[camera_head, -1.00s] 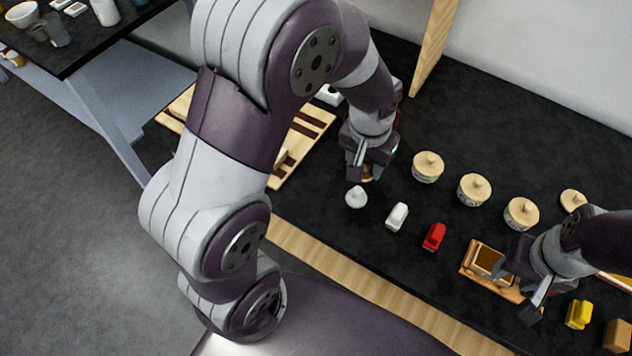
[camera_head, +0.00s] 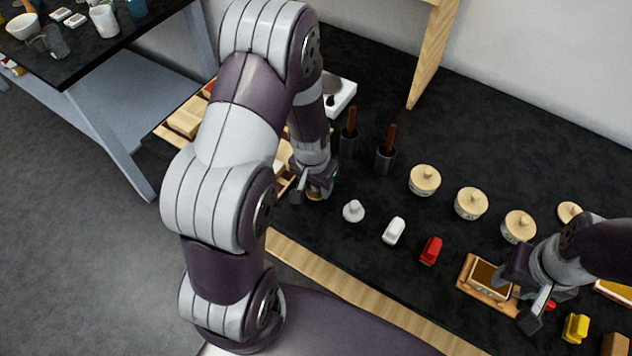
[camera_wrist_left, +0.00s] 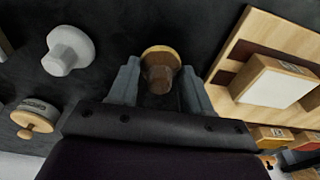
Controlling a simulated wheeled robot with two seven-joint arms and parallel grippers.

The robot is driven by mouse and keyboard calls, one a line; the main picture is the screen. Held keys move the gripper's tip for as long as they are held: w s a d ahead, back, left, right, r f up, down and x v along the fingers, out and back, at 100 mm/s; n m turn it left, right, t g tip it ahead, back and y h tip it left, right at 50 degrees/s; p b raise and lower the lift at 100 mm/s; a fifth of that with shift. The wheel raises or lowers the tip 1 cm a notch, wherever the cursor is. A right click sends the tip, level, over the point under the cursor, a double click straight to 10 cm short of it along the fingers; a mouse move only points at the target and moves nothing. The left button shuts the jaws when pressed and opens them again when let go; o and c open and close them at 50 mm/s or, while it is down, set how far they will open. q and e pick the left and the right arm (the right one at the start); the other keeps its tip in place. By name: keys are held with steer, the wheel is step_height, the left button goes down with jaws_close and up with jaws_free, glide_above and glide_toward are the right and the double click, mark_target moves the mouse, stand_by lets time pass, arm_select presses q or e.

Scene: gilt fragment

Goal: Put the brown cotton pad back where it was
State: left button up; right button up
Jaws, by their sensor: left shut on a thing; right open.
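The brown cotton pad (camera_head: 317,192) has a dark knob-like grip and a tan round face; it shows clearly in the left wrist view (camera_wrist_left: 158,68). My left gripper (camera_head: 314,194) is shut on it, with one finger on each side in the left wrist view (camera_wrist_left: 159,85). It is over the dark table, beside the right edge of the wooden board (camera_wrist_left: 226,72). A white pad of similar shape (camera_head: 353,211) stands to its right and also shows in the left wrist view (camera_wrist_left: 68,50). My right gripper (camera_head: 518,300) is open beside a wooden box (camera_head: 489,281).
Several lidded jars (camera_head: 424,180) run to the right. A white tray (camera_head: 343,96) lies behind the left arm.

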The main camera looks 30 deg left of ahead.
mark_target(314, 196)
arm_select(q)
steer(key=shift+s+f, duration=0.1)
steer(key=shift+f, duration=0.05)
steer(key=o, duration=1)
step_height(314, 196, up, 12)
steer(key=s, duration=0.2)
steer(key=s+d, duration=0.1)
steer(key=s, duration=0.1)
steer(key=s+d, duration=0.2)
steer(key=s+d+r, duration=0.1)
steer(key=s+d, duration=0.1)
steer(key=shift+s+d, duration=0.2)
steer(key=shift+s, duration=0.1)
